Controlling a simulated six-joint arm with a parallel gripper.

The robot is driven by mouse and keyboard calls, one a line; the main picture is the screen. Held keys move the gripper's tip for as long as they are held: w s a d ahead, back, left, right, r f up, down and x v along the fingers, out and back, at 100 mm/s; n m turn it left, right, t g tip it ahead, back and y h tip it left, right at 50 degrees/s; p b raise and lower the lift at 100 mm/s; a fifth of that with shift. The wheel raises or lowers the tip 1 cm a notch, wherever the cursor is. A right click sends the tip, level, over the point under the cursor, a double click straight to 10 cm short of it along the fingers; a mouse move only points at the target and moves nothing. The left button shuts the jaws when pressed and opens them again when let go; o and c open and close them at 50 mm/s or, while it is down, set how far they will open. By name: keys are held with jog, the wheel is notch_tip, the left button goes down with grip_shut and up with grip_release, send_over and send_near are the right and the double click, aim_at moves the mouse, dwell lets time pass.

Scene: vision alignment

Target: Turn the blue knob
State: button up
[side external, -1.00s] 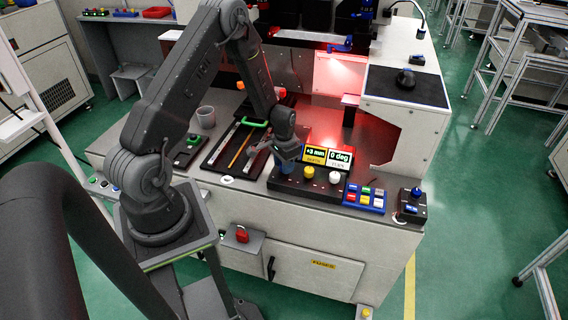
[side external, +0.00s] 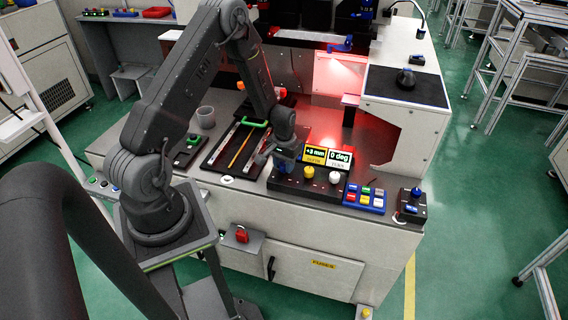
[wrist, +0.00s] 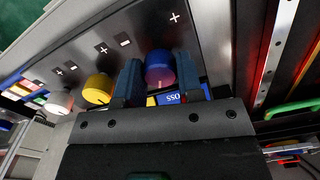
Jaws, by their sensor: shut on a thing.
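The blue knob (wrist: 160,68) shows in the wrist view, tinted purple at its lower part, on a control panel (wrist: 195,45). My gripper (wrist: 160,78) has one finger on each side of it and is shut on it. In the side external view my gripper (side external: 283,164) is over the left end of the panel and hides the knob. To the right of it are a yellow knob (side external: 309,171) and a white knob (side external: 335,177). Behind the knobs, a display (side external: 315,154) reads "+3 mm" and another (side external: 340,158) reads "0 deg".
A block of coloured buttons (side external: 365,198) and a small box with a blue knob on top (side external: 411,204) are at the right. A black tray with a green handle (side external: 255,123) lies left of the panel. A grey cup (side external: 206,117) stands farther left.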

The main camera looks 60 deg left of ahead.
aim_at(284, 164)
jog(key=n, duration=0.4)
jog(key=shift+n, duration=0.4)
dwell(0.4)
jog(key=o, duration=0.9)
jog(key=shift+r, duration=0.1)
notch_tip(284, 164, up, 14)
jog(key=shift+f, duration=0.15)
